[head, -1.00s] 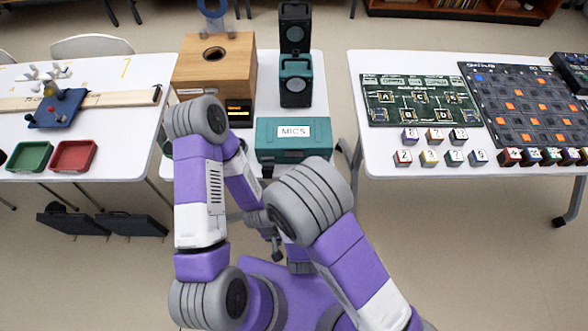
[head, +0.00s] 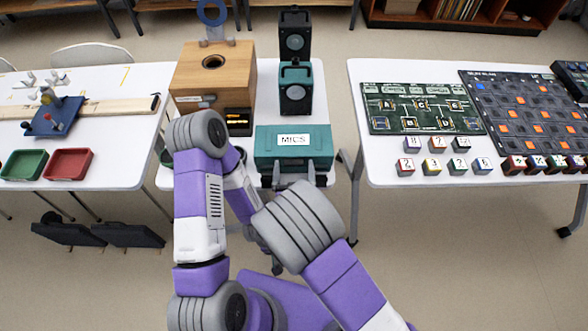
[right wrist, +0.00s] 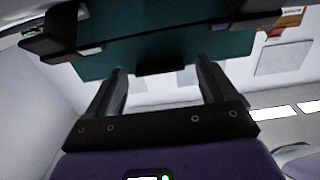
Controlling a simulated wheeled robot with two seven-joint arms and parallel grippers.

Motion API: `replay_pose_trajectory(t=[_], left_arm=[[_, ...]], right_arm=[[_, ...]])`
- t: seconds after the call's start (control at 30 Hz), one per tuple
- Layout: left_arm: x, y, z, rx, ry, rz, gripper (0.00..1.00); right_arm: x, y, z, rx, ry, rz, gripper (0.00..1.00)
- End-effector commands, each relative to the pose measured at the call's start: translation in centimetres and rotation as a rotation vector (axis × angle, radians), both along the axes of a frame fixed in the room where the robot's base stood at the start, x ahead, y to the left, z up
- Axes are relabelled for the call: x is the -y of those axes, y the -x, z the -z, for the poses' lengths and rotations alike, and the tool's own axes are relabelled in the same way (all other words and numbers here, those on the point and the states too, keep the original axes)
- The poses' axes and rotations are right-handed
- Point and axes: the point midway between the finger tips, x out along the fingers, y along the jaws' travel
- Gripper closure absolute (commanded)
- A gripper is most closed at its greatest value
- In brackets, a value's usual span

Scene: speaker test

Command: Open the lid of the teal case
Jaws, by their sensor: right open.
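The teal case (head: 262,150), with a white MICS label on its lid (head: 293,140), sits shut at the front of the narrow middle table. My right gripper (head: 292,172) is at the case's front side, largely hidden by my own arm in the head view. In the right wrist view, the open right gripper (right wrist: 162,80) has its two fingers apart below the teal case (right wrist: 180,48). A small dark latch-like part (right wrist: 162,68) shows between the fingertips; I cannot tell if they touch. My left gripper is hidden behind my right arm.
A wooden box (head: 195,70) and a teal-fronted speaker (head: 296,88) stand behind the case. A black speaker (head: 294,35) is farther back. The right table holds a green board (head: 425,108) and several cubes. Green (head: 22,165) and red (head: 68,163) trays lie on the left table.

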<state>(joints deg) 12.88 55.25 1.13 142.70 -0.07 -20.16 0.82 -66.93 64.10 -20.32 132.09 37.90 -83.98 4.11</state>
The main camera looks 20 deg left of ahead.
Motion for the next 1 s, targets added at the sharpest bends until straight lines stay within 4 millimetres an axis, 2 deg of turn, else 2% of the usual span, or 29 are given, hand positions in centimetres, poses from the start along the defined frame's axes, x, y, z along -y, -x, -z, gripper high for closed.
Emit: replay_pose_trajectory(t=[0.13,0.67,0.87,1.0], left_arm=[[0.0,0.0,0.0,0.0,0.0,0.0,0.23],[0.0,0.0,0.0,0.0,0.0,0.0,0.23],[0.0,0.0,-0.4,0.0,0.0,0.0,0.23],[0.0,0.0,-1.6,0.0,0.0,0.0,0.23]], right_arm=[[0.0,0.0,0.0,0.0,0.0,0.0,0.15],[0.0,0.0,0.0,0.0,0.0,0.001,0.95],[0.1,0.0,-0.3,-0.011,0.003,0.002,0.95],[0.2,-0.2,-1.1,-0.044,0.013,0.006,0.95]])
